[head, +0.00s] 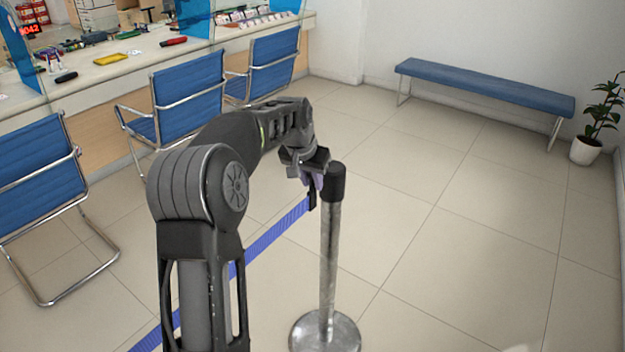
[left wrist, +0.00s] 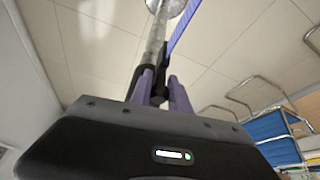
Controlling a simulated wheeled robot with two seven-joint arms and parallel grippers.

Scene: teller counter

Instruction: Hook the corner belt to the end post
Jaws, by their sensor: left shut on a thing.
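The end post (head: 328,250) is a grey metal pole with a black top and a round base, standing upright on the tiled floor. The blue belt (head: 272,240) runs from the lower left up to a black end piece (head: 312,194) beside the post's top. My left gripper (head: 312,180) is shut on this belt end, just left of the black top. The left wrist view shows the purple fingers (left wrist: 162,92) around the black end piece, with the post (left wrist: 155,40) close behind. I cannot tell whether the end piece touches or is hooked on the post. My right gripper is not in view.
Blue chairs (head: 188,90) stand along the teller counter (head: 120,70) at the left. A blue bench (head: 485,86) stands by the back wall, with a potted plant (head: 587,150) at its right. The floor right of the post is clear.

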